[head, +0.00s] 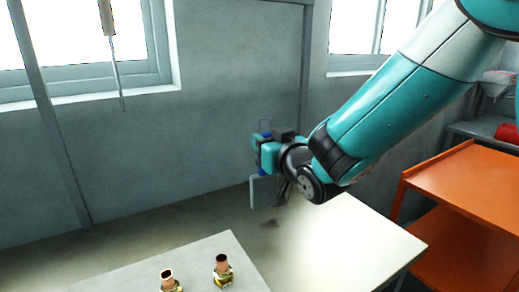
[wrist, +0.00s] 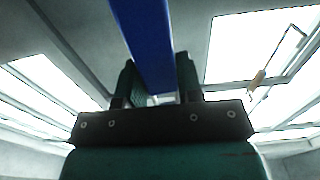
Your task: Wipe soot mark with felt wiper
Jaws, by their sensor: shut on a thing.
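My gripper (head: 264,155) is at the middle of the head view, above the far part of a pale table (head: 355,235). It is shut on the felt wiper, whose blue handle (wrist: 143,38) runs between the two fingers in the wrist view. In the head view the wiper's flat grey pad (head: 264,192) hangs below the fingers, and a bit of blue shows above them. The pad looks clear of the tabletop. A small dark smudge, likely the soot mark (head: 272,222), shows on the table just below the pad; its outline is blurred.
Two brass-and-copper fittings (head: 222,268) stand on a pale grey surface (head: 140,268) at the front. An orange shelf cart (head: 450,180) stands at the right. A thin rod with a tan handle (head: 106,18) hangs at upper left. The table's right part is bare.

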